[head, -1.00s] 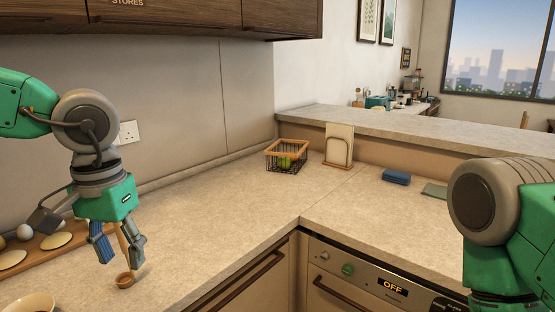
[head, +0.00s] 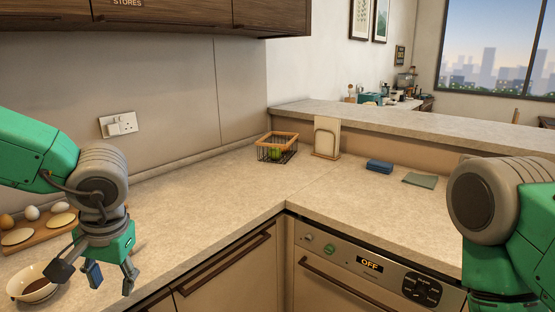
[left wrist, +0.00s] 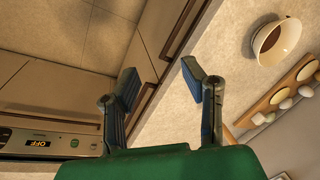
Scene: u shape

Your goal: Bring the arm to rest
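My left gripper (head: 111,278) hangs fingers-down over the front edge of the counter (head: 200,215), at the lower left of the head view. It is open, and nothing shows between its fingers. The left wrist view also shows the two spread fingers (left wrist: 162,82), with cabinet fronts and the counter edge beyond them. My right arm (head: 505,225) is at the right edge of the head view, but its gripper is out of the picture.
A bowl of dark contents (head: 36,286) stands left of the left gripper. A wooden board (head: 45,233) with eggs and pale rounds lies behind it. A wire basket (head: 277,148), blue block (head: 379,166) and cloth (head: 419,180) are farther back. The middle counter is clear.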

